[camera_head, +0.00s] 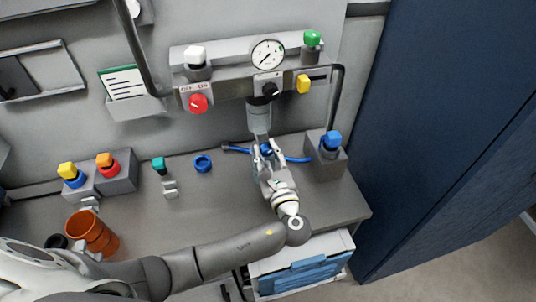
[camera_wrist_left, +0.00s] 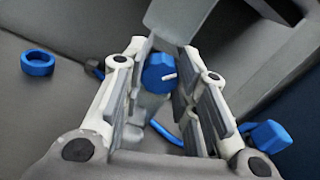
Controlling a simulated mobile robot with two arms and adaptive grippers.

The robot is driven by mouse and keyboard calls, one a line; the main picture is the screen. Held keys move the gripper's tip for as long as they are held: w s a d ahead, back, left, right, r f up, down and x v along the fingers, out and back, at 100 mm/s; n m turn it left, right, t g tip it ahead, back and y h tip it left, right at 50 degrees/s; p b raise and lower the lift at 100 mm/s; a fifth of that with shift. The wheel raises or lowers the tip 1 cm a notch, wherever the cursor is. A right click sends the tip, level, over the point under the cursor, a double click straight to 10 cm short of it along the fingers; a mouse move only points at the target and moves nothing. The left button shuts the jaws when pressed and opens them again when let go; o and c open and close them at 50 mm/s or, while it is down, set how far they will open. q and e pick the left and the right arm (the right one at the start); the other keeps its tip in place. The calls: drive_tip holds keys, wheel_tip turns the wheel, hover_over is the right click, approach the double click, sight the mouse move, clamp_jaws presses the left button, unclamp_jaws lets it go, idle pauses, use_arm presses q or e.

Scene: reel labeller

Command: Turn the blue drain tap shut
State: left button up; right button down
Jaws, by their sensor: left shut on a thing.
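The blue drain tap (camera_wrist_left: 158,73) is a round blue knob with a white mark on its face, seen between the fingers in the left wrist view. It sits under the grey bowl (camera_head: 259,118) of the regulator unit on the back wall. My left gripper (camera_head: 266,152) reaches up to it from the front and is shut on it. In the head view, the fingers mostly hide the tap. My right gripper is not recognisable in either view.
A blue hose (camera_head: 297,159) lies behind the gripper. A blue-capped block (camera_head: 332,141) stands close to the right, and a blue ring (camera_head: 203,163) lies left. Above are a gauge (camera_head: 267,54) and a red knob (camera_head: 198,103). An orange cup (camera_head: 92,232) stands lower left.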

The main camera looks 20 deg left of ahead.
use_arm(q)
drive_tip(key=o, duration=1)
drive_tip(key=shift+o, duration=0.2)
drive_tip(key=v, duration=1.2)
